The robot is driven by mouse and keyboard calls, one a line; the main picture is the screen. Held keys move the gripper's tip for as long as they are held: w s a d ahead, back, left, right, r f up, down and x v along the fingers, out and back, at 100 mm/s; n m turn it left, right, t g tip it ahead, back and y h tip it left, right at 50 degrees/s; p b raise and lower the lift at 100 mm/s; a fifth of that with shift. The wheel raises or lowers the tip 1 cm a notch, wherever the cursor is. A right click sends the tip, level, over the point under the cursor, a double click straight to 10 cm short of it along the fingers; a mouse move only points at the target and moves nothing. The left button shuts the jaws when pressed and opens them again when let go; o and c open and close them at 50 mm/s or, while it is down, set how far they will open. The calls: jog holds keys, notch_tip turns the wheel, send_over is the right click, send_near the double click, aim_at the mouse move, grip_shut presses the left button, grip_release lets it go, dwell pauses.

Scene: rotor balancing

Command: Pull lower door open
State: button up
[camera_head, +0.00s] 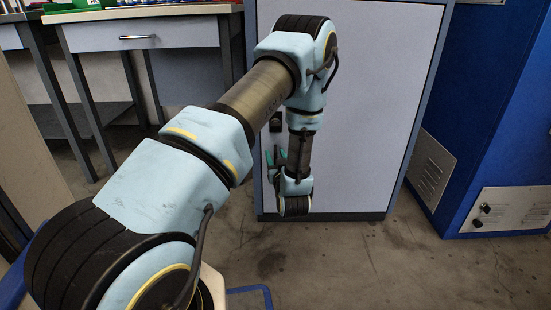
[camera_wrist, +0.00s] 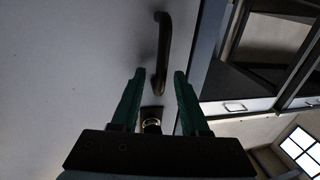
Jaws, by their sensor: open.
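The lower door (camera_head: 375,95) is a large pale grey panel on the cabinet and looks closed. It also fills the left of the wrist view (camera_wrist: 60,80). Its dark bar handle (camera_wrist: 163,50) runs up and down in the wrist view, with a lock (camera_wrist: 152,122) near its lower end. My gripper (camera_head: 276,158) is at the door's left side. In the wrist view my gripper (camera_wrist: 159,72) is open, its green fingers either side of the handle's lower part in the picture. I cannot tell whether they reach around it. In the head view my arm hides part of the door.
A workbench with a drawer (camera_head: 137,37) stands left of the cabinet, with a low shelf (camera_head: 90,120) below. A blue machine cabinet (camera_head: 480,90) stands at the right. The concrete floor (camera_head: 340,260) before the door is clear.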

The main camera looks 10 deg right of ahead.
grip_shut()
dwell(0.4)
dwell(1.1)
